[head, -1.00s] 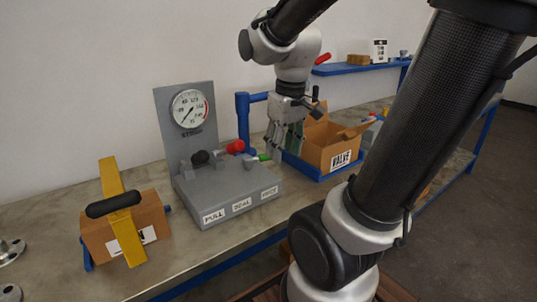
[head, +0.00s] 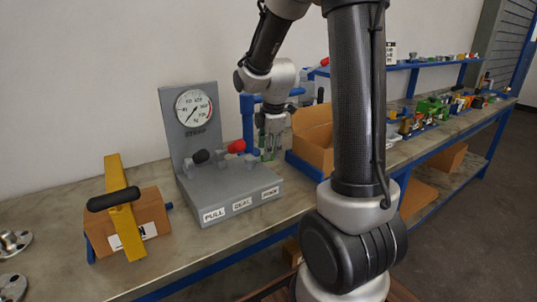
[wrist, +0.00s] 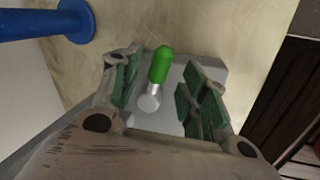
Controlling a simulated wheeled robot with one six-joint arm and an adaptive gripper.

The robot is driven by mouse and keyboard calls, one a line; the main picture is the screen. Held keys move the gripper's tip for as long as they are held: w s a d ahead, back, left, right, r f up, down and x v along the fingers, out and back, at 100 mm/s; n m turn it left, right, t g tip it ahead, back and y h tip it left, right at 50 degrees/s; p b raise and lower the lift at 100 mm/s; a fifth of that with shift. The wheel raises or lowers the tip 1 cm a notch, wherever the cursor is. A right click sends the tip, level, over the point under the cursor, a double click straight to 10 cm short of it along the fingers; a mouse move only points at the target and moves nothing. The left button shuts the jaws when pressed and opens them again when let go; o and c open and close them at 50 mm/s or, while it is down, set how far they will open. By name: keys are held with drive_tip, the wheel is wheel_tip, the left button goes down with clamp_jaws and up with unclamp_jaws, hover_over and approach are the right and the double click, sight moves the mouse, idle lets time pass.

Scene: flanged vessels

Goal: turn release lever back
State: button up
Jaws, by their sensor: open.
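The grey bench tester (head: 228,193) has a dial gauge (head: 193,107) on its back plate and a row of levers on its deck. One lever has a black knob (head: 201,156) and one has a red grip (head: 236,146). The green-gripped lever (wrist: 160,64) shows in the wrist view, with a silver hub at its lower end. My gripper (head: 268,153) is open over the tester's right end. In the wrist view its green-padded fingers (wrist: 162,80) stand either side of the green lever, with gaps visible. In the head view the gripper hides the green lever.
A brown box (head: 130,226) with a yellow strap and black handle stands left of the tester. A blue post (head: 247,120) rises behind it. An open cardboard box (head: 313,140) stands close on the right. More parts line the bench farther right.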

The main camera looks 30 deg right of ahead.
drive_tip(key=shift+x, duration=1.5)
clamp_jaws()
